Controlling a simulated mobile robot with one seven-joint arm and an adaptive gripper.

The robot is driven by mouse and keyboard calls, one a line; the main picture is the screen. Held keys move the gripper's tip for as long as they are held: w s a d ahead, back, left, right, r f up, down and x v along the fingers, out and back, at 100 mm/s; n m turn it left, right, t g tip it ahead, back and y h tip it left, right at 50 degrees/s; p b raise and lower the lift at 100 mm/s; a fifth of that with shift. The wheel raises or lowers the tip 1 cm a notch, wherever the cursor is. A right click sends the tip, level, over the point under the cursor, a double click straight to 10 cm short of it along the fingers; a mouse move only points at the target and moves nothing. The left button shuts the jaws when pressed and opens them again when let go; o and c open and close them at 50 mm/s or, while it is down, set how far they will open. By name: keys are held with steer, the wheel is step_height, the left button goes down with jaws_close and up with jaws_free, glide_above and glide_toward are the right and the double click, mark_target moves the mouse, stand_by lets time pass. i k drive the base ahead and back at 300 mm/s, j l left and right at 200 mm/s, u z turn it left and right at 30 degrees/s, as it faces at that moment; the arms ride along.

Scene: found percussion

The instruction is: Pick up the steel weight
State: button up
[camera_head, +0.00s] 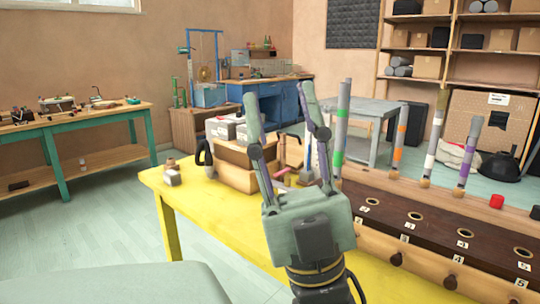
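My gripper (281,96) is raised above the yellow table (215,225), with its two fingers spread wide apart. It is open, and nothing shows between the fingers. A small pale grey, block-like piece (172,178) stands near the table's left end, to the left of my gripper. It may be the steel weight, but it is too small to be sure. A small brownish piece (171,163) is right behind it. My gripper hides part of the table's middle.
A wooden box (236,178) with grey boxes and tools stands behind my gripper. At the right, a dark numbered board (420,224) with holes stands before several upright tubes with coloured bands. A red cylinder (497,202) is at the far right. The table's left front is clear.

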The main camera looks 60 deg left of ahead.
mark_target(227, 128)
steer(key=u, duration=1.1)
